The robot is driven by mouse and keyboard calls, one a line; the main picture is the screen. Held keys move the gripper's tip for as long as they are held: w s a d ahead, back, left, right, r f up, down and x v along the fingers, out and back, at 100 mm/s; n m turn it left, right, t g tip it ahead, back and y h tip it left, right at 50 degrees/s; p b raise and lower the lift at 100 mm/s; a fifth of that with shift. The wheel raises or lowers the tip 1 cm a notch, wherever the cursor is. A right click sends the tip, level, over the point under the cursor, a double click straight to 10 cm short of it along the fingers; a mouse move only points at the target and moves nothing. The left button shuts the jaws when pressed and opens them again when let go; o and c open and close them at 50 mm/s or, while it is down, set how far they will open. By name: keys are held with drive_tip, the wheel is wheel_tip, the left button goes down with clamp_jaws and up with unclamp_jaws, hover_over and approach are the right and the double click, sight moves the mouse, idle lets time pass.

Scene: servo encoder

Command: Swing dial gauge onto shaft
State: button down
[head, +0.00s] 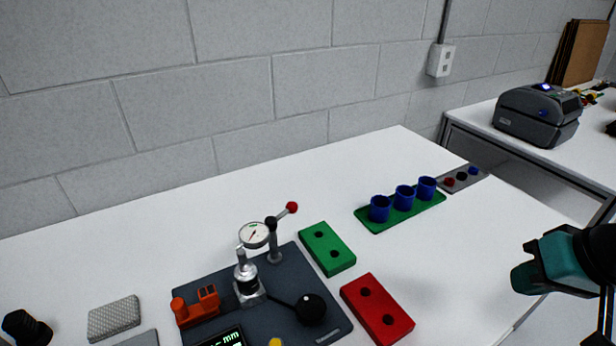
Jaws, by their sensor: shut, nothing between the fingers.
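A lever with a red ball end (291,208) slants up and right from the post top. A silver and black upright shaft assembly (247,278) stands just below the gauge in the picture. I cannot tell whether the gauge tip touches it. A teal and black part of my arm is at the far right, away from the fixture. My gripper's fingers do not show.
A black ball knob (311,309), an orange bracket (196,306) and a display (222,339) are on the plate. Green (327,248) and red (377,308) blocks lie to its right. Blue cups stand in a green tray (374,226). The white table is clear behind the fixture.

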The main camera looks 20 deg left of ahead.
drive_tip(key=a+f+y, duration=0.2)
drive_tip(key=a+y, duration=0.4)
drive_tip(key=a, duration=0.9)
drive_tip(key=m+t+y, duration=0.3)
drive_tip(key=m+y, duration=0.1)
drive_tip(key=m, duration=0.3)
approach(296, 210)
drive_tip(key=shift+n, duration=0.3)
drive_tip(key=p+x, duration=0.6)
drive_tip(key=p, duration=0.2)
drive_tip(key=shift+w+a+r, duration=0.1)
drive_tip(key=shift+w+a, duration=0.05)
drive_tip(key=shift+a, duration=0.1)
drive_tip(key=shift+w+a+f, duration=0.2)
drive_tip(key=shift+a+f, duration=0.05)
drive_tip(key=shift+a, duration=0.2)
drive_tip(key=shift+a+f+g+y, duration=0.1)
drive_tip(key=shift+a+g+y, duration=0.05)
drive_tip(key=shift+g+y, duration=0.15)
